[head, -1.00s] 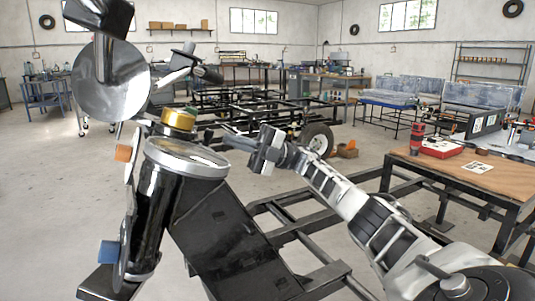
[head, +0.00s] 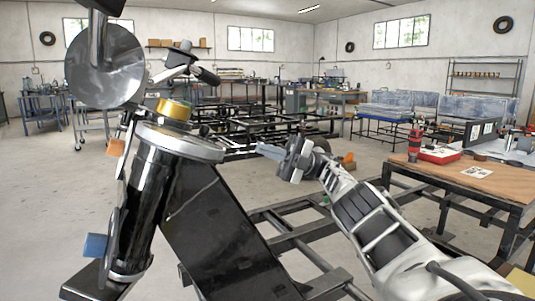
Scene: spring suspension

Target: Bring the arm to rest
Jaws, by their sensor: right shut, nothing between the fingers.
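My right gripper (head: 270,151) is in the middle of the head view, at the end of my grey-and-white right arm, which comes in from the lower right. Its jaws are shut with nothing between them, and it points left, in free air. Right of the gold-capped black cylinder (head: 155,205), the gripper looks apart from it. My left gripper cannot be made out in this view.
The black cylinder, a large metal disc (head: 105,65) and a slanted black plate (head: 225,240) fill the left side. A black frame (head: 300,250) lies below my right arm. A wooden-topped table (head: 455,180) with a red box (head: 438,154) stands at right. Open floor shows at left.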

